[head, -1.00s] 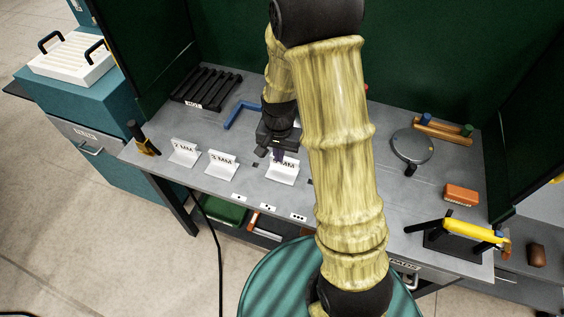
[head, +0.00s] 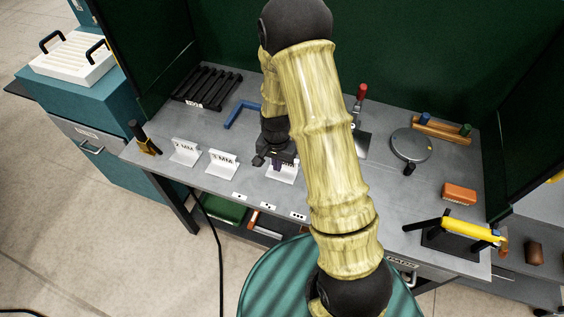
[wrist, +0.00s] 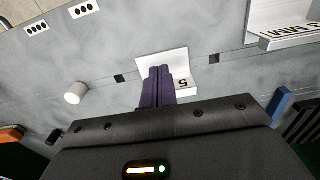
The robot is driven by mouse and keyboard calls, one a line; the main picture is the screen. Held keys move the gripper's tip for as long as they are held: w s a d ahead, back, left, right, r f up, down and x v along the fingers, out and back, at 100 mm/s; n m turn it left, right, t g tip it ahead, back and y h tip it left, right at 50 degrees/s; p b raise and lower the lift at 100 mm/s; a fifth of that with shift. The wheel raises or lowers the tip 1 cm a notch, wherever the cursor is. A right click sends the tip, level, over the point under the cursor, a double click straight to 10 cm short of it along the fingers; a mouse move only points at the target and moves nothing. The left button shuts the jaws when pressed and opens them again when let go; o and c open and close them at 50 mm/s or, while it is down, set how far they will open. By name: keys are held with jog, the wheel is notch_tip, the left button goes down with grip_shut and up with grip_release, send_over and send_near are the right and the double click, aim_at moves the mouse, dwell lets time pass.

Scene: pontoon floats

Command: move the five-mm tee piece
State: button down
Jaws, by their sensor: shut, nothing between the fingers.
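The five-mm tee piece (head: 287,176) is a white angled piece on the grey bench, partly hidden behind my gripper (head: 276,167) in the head view. In the wrist view the tee piece (wrist: 176,58) shows its upright plate and a "5" on its other face. My gripper's purple fingers (wrist: 160,70) are shut together with nothing between them. They overlap the tee piece in the picture; whether they touch it I cannot tell. Two similar white tee pieces stand to the left in the head view, one nearer (head: 222,164) and one farther left (head: 184,152).
Dot-marked labels (head: 268,206) line the bench's front edge. A blue angle (head: 240,113) and a black rack (head: 207,87) lie behind. A round grey plate (head: 411,145), an orange brush (head: 459,194) and a yellow-handled tool (head: 468,230) are at right. A small white cylinder (wrist: 75,93) stands near the tee piece.

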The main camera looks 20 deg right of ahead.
aim_at(282, 172)
notch_tip(282, 172, down, 6)
jog(key=shift+r+p, duration=0.25)
jog(key=shift+p, duration=0.35)
jog(key=w+d+p, duration=0.1)
jog(key=w+d, duration=0.1)
jog(key=shift+w+r+p, duration=0.1)
jog(key=shift+w+p, duration=0.3)
jog(key=shift+w+d, duration=0.2)
jog(key=shift+w, duration=0.05)
